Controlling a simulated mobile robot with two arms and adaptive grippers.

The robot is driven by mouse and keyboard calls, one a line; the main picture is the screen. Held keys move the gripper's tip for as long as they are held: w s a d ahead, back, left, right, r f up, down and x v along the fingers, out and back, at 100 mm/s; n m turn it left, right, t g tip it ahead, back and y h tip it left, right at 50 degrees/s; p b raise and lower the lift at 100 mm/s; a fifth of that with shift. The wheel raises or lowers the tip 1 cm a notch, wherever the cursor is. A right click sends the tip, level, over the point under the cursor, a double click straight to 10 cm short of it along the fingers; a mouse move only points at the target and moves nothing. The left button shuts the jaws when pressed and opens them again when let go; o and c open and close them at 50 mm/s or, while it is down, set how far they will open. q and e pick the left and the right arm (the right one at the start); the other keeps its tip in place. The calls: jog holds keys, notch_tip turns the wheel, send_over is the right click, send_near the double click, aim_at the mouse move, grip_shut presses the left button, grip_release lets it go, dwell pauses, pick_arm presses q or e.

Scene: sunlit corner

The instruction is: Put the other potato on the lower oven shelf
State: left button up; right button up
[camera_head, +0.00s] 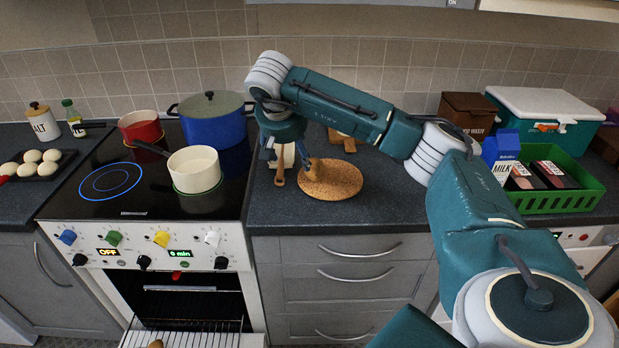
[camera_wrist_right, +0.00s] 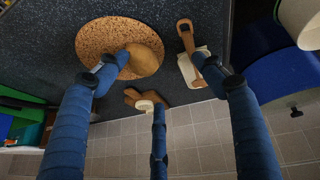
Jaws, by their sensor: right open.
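A brown potato (camera_wrist_right: 147,59) lies on a round cork mat (camera_wrist_right: 100,35) in the right wrist view. The mat also shows in the head view (camera_head: 340,184), on the counter right of the stove. My right gripper (camera_head: 288,156) points down over the mat's left side; its fingers are spread and empty, one fingertip (camera_wrist_right: 160,75) side close by the potato. The oven (camera_head: 195,302) is open, with a wire shelf (camera_head: 200,338) out at the bottom. A brown round thing, likely a potato (camera_head: 156,344), sits on it at the frame's edge. My left gripper is out of view.
A wooden-handled utensil (camera_wrist_right: 188,45) lies beside the mat. A blue pot (camera_head: 212,128), red pot (camera_head: 141,127) and cream saucepan (camera_head: 194,168) stand on the stove. A green crate (camera_head: 560,201) with a milk carton (camera_head: 500,152) is at right.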

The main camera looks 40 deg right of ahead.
aim_at(312, 164)
jog(key=shift+g+h, duration=0.4)
jog(key=d+f, duration=0.2)
jog(key=d, duration=0.1)
jog(key=d+f+p, duration=0.1)
jog(key=d+f, duration=0.1)
jog(key=shift+s+d, duration=0.2)
jog(key=shift+s, duration=0.2)
jog(key=shift+w+d+f, duration=0.1)
jog(key=shift+w+f, duration=0.1)
jog(key=shift+f, duration=0.2)
jog(key=p+x, duration=0.1)
jog(key=x, duration=0.2)
jog(key=shift+w+f+p, duration=0.25)
jog(key=shift+p, duration=0.1)
jog(key=shift+w+d+f, duration=0.1)
jog(key=shift+d+f, duration=0.15)
jog(key=shift+f, duration=0.15)
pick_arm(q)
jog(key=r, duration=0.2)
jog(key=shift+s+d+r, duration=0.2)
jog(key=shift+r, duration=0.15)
pick_arm(e)
jog(key=shift+r, duration=0.1)
jog(key=shift+c, duration=0.5)
jog(key=c, duration=1.3)
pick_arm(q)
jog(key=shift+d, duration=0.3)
pick_arm(e)
jog(key=shift+o, duration=0.2)
